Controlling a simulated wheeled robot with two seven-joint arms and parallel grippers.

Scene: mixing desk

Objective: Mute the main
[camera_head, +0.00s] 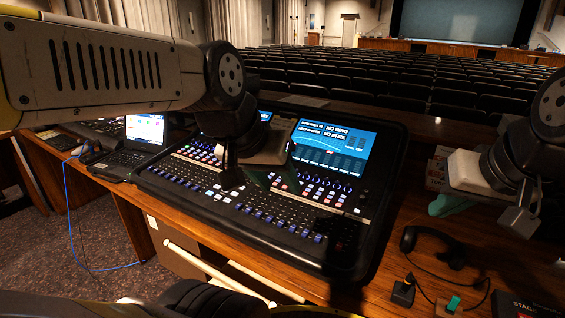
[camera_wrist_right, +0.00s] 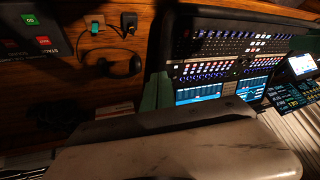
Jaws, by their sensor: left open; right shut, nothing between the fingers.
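The mixing desk (camera_head: 284,222) sits on the wooden table, with rows of faders, lit buttons and two blue screens. It also shows turned round in the right wrist view (camera_wrist_right: 225,45). The main mute button is too small to pick out. My left gripper (camera_head: 245,176) is open above the middle of the desk, its arm coming from the left and hiding part of the screen and buttons. I cannot tell whether it touches the panel. My right gripper (camera_head: 484,207) is shut and empty, to the right of the desk above the table.
A laptop (camera_head: 146,132) stands left of the desk. Headphones (camera_head: 432,243), a small box with a green switch (camera_head: 453,304) and a dark box marked STAGE (camera_head: 522,306) lie at the right. Rows of dark seats (camera_head: 370,80) fill the hall behind.

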